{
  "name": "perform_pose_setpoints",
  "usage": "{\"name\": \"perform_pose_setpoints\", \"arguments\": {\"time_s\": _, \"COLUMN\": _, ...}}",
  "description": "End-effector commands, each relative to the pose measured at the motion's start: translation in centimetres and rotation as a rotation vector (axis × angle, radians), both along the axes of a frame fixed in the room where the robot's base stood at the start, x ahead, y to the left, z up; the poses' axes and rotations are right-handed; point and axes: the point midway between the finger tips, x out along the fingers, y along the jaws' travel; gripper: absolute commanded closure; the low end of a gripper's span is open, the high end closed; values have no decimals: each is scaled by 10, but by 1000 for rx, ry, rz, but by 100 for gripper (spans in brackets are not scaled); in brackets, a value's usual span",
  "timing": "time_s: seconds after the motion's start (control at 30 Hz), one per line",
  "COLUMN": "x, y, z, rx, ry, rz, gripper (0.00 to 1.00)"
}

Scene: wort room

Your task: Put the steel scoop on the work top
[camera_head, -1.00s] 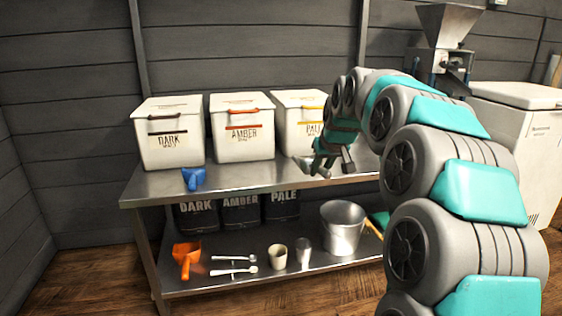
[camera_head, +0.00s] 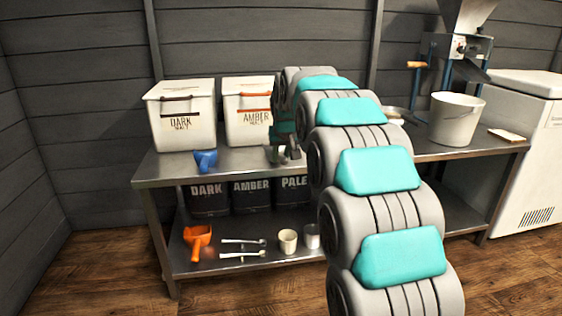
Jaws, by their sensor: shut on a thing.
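The work top (camera_head: 180,170) is the steel upper surface of the long table. My gripper (camera_head: 284,154) is low over it, in front of the amber malt bin, and partly hidden by my own arm. It is shut on a small grey metal piece (camera_head: 271,155), which looks like the steel scoop. Most of that piece is hidden or too small to make out. I cannot tell whether it touches the work top.
A blue scoop (camera_head: 205,160) lies left on the top, before the dark malt bin (camera_head: 182,115) and amber malt bin (camera_head: 246,108). A bucket (camera_head: 456,118) stands right, by the mill (camera_head: 462,48). The lower shelf holds an orange scoop (camera_head: 197,240), spoons and cups.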

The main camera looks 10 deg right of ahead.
Motion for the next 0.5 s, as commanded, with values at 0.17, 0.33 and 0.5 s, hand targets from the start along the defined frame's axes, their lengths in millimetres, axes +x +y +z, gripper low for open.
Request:
{"name": "perform_pose_setpoints", "arguments": {"time_s": 0.17, "x": 0, "y": 0, "z": -12, "rx": 0, "ry": -4, "rz": 0, "gripper": 100}}
{"name": "perform_pose_setpoints", "arguments": {"time_s": 0.33, "x": 0, "y": 0, "z": -12, "rx": 0, "ry": -4, "rz": 0, "gripper": 100}}
{"name": "perform_pose_setpoints", "arguments": {"time_s": 0.5, "x": 0, "y": 0, "z": -14, "rx": 0, "ry": -3, "rz": 0, "gripper": 67}}
